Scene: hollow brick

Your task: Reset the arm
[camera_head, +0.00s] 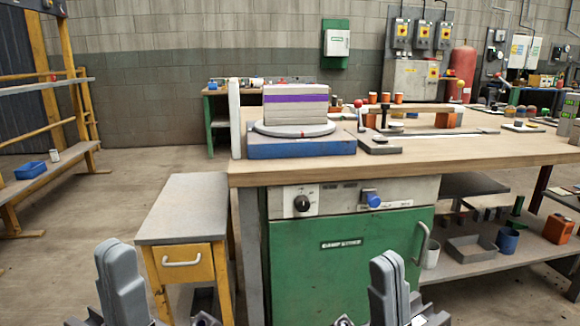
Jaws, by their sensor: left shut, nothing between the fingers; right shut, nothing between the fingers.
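My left gripper (121,275) is at the bottom left, with its grey fingers together and empty, in front of the small grey-topped stand. My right gripper (388,280) is at the bottom right of centre, also shut and empty, in front of the green cabinet. A hollow grey brick with a purple band (296,101) sits on a round turntable (294,131) on a blue base (300,148). Both grippers are apart from it and appear lower in the view.
The wooden workbench (450,153) stands ahead, over a green cabinet (345,262) with knobs. A grey stand with a yellow drawer (186,262) is left of it. A lower shelf (480,262) at right holds trays and cups. Open floor lies to the left.

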